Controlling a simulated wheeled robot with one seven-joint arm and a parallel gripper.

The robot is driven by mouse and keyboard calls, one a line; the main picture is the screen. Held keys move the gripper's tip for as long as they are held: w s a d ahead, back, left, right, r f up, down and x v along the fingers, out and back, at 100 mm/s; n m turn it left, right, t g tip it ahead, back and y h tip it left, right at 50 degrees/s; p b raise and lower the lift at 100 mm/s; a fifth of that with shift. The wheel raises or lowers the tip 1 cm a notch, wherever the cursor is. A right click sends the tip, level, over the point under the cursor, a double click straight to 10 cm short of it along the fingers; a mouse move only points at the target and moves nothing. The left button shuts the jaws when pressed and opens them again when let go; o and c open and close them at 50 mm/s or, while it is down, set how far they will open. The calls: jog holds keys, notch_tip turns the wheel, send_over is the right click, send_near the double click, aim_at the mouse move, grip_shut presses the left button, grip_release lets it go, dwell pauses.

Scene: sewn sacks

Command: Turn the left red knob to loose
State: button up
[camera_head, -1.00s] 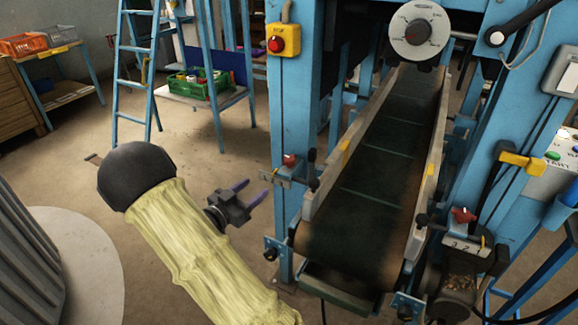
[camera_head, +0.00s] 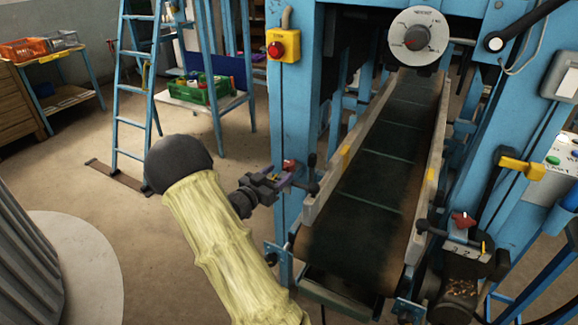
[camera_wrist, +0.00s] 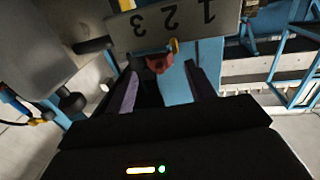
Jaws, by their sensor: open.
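The left red knob (camera_head: 289,165) sits on a small bracket on the blue post, left of the conveyor. In the wrist view the red knob (camera_wrist: 159,63) shows below a grey plate (camera_wrist: 172,25) marked 1, 2, 3, with a yellow pointer (camera_wrist: 174,46) beside it. My gripper (camera_head: 282,181) is at the bracket, partly covering it in the head view. In the wrist view its two purple-grey fingers (camera_wrist: 160,88) stand apart, with the knob ahead between their tips. I cannot tell whether they touch it.
A second red knob (camera_head: 461,219) with a numbered plate is right of the conveyor (camera_head: 360,205). A black handle (camera_head: 312,170) stands close right of the left knob. A red button on a yellow box (camera_head: 283,45) is higher on the post.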

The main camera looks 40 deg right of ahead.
aim_at(286, 168)
jog(key=x, duration=0.6)
jog(key=c, duration=0.9)
jog(key=shift+c, duration=0.2)
jog(key=shift+n+t+y+b, duration=0.3)
jog(key=shift+n+t+b, duration=0.45)
jog(key=shift+t, duration=0.35)
jog(key=shift+n+t, duration=0.25)
jog(key=shift+t, duration=0.15)
jog(key=shift+y, duration=0.3)
jog(key=o, duration=0.9)
